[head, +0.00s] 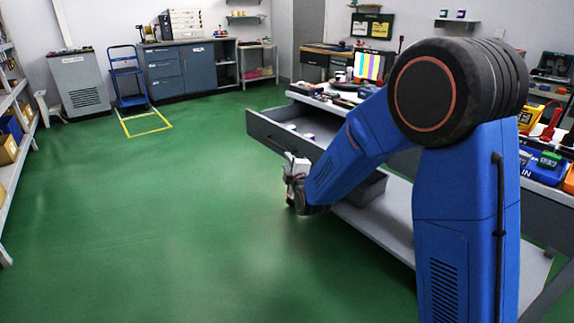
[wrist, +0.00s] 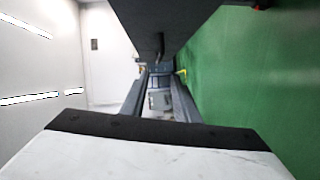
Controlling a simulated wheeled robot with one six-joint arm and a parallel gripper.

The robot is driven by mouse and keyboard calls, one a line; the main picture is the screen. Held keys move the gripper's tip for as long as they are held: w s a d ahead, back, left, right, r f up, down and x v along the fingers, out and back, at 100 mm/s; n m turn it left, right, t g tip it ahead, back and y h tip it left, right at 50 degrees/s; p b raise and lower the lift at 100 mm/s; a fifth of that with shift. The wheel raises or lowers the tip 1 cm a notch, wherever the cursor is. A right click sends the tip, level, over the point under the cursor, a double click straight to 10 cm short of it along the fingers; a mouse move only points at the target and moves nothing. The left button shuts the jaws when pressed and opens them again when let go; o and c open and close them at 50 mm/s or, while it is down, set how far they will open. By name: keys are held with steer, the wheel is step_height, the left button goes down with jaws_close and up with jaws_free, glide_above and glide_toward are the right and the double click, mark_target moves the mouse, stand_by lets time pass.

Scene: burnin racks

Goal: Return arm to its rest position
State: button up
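My arm reaches from the right of the head view down to the left, bent at the large dark joint. My gripper (head: 297,178) is at its lower end, low in front of the open drawer (head: 270,137) of the workbench. It appears close to the drawer's front left side; whether it touches cannot be told. The fingers are too small and partly hidden there to show their gap. In the wrist view a white part with a black edge fills the bottom, and a dark panel spans the top. No held object can be made out.
The green floor (head: 150,215) is clear to the left of the bench. A lower shelf (head: 385,220) lies behind my arm. A blue cart (head: 127,75) and a blue-grey cabinet (head: 180,72) stand at the back. Shelving (head: 8,150) lines the left edge.

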steer(key=s+d+r+m+g+h, duration=0.1)
steer(key=s+d+r+m+g, duration=0.3)
steer(key=s+d, duration=0.5)
steer(key=s+d+r+m+g+h, duration=0.1)
steer(key=s+d+r+m+g, duration=0.1)
steer(key=s+d+m, duration=0.65)
steer(key=s+d+f+m+g, duration=0.1)
steer(key=s+d+m+g, duration=0.1)
steer(key=s, duration=0.9)
steer(key=s+d+f+m+g+h, duration=0.1)
steer(key=s+d, duration=0.3)
steer(key=s, duration=0.7)
steer(key=s+d+f+m+g+h, duration=0.1)
steer(key=s+d+m+g, duration=0.1)
steer(key=s, duration=0.8)
steer(key=shift+s+d+m+g, duration=0.3)
steer(key=shift+s+d+m, duration=0.1)
steer(key=shift+d+m, duration=0.3)
